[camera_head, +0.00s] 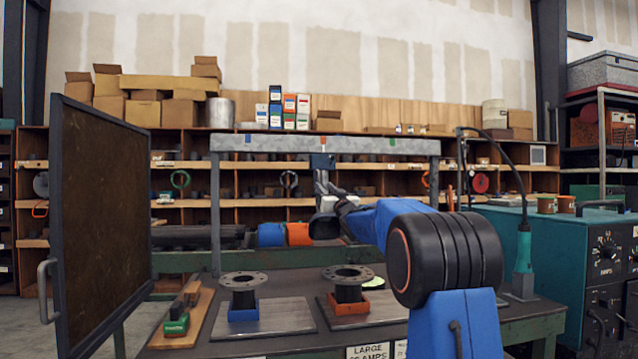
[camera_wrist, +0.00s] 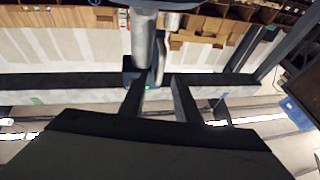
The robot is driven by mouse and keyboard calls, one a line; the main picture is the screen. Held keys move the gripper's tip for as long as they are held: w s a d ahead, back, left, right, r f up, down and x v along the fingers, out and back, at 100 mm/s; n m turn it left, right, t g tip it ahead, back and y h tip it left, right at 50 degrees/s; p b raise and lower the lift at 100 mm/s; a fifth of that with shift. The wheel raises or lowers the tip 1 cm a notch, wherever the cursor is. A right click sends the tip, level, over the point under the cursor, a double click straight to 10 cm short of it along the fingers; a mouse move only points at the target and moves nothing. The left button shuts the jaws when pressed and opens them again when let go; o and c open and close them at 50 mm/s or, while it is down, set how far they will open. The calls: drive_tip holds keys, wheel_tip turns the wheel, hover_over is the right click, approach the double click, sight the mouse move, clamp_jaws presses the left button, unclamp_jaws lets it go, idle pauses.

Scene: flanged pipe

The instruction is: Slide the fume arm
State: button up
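The fume arm's dark blue carriage (camera_head: 322,161) hangs under the orange mark. A grey tube (camera_head: 321,183) drops from it; the tube also shows in the wrist view (camera_wrist: 143,38). My gripper (camera_wrist: 158,78) points at the carriage area, its two dark fingers apart with a pale gap between them. A grey rounded part lies just beyond the fingertips; I cannot tell whether they touch it. In the head view my blue arm hides part of the gripper.
Two flanged pipes (camera_head: 243,291) (camera_head: 348,283) stand on plates on the bench. A dark framed screen (camera_head: 100,220) stands at left. A green-handled tool (camera_head: 523,255) and a teal machine (camera_head: 570,250) are at right. Shelves (camera_head: 400,185) line the back.

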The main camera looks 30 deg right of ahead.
sight(319, 181)
drive_tip(key=shift+x, duration=3.5)
clamp_jaws()
